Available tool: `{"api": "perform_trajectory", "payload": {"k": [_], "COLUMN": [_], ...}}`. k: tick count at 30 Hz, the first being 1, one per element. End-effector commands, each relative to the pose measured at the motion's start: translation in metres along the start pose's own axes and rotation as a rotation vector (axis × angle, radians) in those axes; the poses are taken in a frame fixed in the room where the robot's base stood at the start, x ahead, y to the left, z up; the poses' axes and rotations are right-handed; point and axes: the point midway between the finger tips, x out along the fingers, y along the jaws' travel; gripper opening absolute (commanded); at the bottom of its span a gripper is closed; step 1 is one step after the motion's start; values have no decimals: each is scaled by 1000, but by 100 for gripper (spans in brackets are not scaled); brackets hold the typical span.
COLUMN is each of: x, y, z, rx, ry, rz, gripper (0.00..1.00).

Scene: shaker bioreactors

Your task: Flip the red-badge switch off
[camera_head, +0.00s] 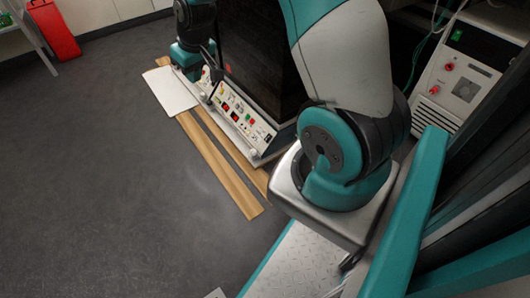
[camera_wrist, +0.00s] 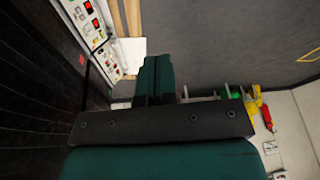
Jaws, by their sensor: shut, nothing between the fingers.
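The control panel (camera_head: 236,113) runs along the front of a dark cabinet, with small red displays, buttons and a green part. In the wrist view the panel (camera_wrist: 92,30) shows at the upper left, tilted, with red parts on it. I cannot tell which small red mark is the red badge, nor the switch's position. My gripper (camera_wrist: 160,62) is shut and empty, its teal fingers pointing up the picture, to the right of the panel and apart from it in that view. In the head view, my wrist end is by the panel's far left end; the fingertips are not clear there.
The dark cabinet (camera_head: 262,50) stands behind the panel. A white plate (camera_head: 172,90) and wooden strips (camera_head: 218,165) lie in front of it. A white machine (camera_head: 465,75) stands at the right. A red case (camera_head: 53,30) is at the far left. The grey floor between is clear.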

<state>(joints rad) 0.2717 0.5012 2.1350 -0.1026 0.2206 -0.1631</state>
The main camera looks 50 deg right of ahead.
Motion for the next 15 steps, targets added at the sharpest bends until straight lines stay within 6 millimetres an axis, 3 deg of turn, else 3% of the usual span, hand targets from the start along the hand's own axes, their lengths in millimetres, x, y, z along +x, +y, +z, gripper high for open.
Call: {"api": "perform_trajectory", "payload": {"k": [1,6,9,12,15], "x": [56,168,228,275,306], "y": [26,110,157,194,220], "z": [12,41,65,90,110], "rx": [35,125,168,200,219], "ry": [-3,7,5,1,-3], "rz": [32,151,220,277,319], "gripper": [0,0,0,0,0]}}
